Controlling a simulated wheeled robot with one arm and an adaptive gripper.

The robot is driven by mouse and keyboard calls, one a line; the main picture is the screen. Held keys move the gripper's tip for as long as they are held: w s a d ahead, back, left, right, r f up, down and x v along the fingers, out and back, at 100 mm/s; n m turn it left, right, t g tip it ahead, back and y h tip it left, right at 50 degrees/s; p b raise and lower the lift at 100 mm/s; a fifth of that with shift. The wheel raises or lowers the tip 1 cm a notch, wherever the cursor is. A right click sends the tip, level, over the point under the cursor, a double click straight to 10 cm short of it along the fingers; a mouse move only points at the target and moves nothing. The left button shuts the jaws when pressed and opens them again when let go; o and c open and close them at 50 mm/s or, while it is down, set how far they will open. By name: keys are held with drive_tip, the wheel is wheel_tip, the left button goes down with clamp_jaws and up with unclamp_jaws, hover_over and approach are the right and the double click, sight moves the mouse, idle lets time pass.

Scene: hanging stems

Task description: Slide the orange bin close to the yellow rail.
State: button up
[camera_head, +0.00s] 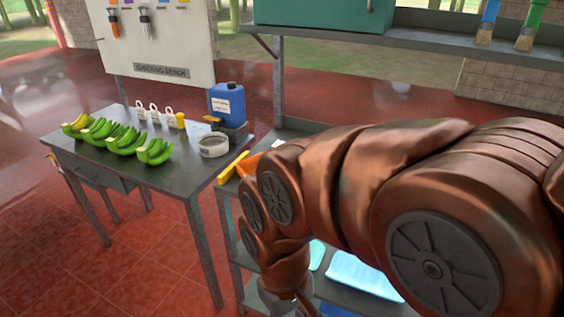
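An orange piece that appears to be the orange bin (248,165) shows beside my arm, at the left end of the grey bench. Most of it is hidden behind my arm, so its full shape and contents cannot be seen. The yellow rail (232,168) is a short slanted bar at the bench's left edge, just left of the orange piece. Whether the two touch or a small gap lies between them I cannot tell. My copper-coloured arm reaches in from the right and bends downward in front of the bench. Its fingers do not show, so where they stand is unclear.
A grey table (97,167) at left holds green banana bunches (128,142), small padlock-like items, a blue canister (227,104) and a round white dish (214,145). An upper shelf (420,48) runs above the bench. Pale blue items (362,275) lie on a lower shelf.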

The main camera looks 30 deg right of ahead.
drive_tip(key=shift+s+d, duration=0.1)
drive_tip(key=w+d+r+m, duration=0.2)
drive_tip(key=w+d+m, duration=0.3)
drive_tip(key=w, duration=0.6)
drive_tip(key=w+d+r+m, duration=0.1)
drive_tip(key=w+d+m, duration=0.35)
drive_tip(key=w, duration=0.55)
drive_tip(key=w+d+f+m, duration=0.1)
drive_tip(key=w+d+m, duration=0.1)
drive_tip(key=w+d, duration=0.2)
drive_tip(key=w+d+f+m+t+p, duration=0.1)
drive_tip(key=w+d+m, duration=0.2)
drive_tip(key=w+d, duration=0.2)
drive_tip(key=w+d+f+m, duration=0.2)
drive_tip(key=w+d+m, duration=0.1)
drive_tip(key=d, duration=0.6)
drive_tip(key=shift+w+d+t+p, duration=0.1)
drive_tip(key=shift+w+t+p, duration=0.3)
drive_tip(key=shift+w, duration=0.5)
